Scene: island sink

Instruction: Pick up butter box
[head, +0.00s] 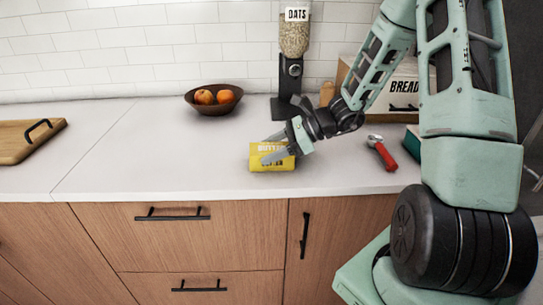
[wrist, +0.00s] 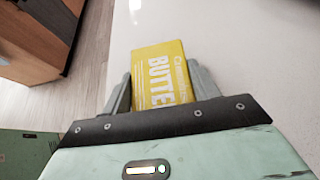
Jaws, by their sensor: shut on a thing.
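The yellow butter box (head: 260,163) with white lettering is near the front edge of the white counter in the head view. My gripper (head: 274,150) is shut on it, with a finger across the box's front face and the other behind its top edge. In the wrist view the butter box (wrist: 160,70) sits between the two fingers of my gripper (wrist: 157,88), one on each side. Its lower end is hidden behind the gripper body. I cannot tell whether the box touches the counter or is slightly above it.
A brown fruit bowl (head: 214,105), an oats dispenser (head: 289,70) and a bread box (head: 385,85) stand toward the back. A red-handled tool (head: 382,153) lies to the right. A wooden board (head: 28,140) is at the far left. The counter (head: 150,150) left of the box is clear.

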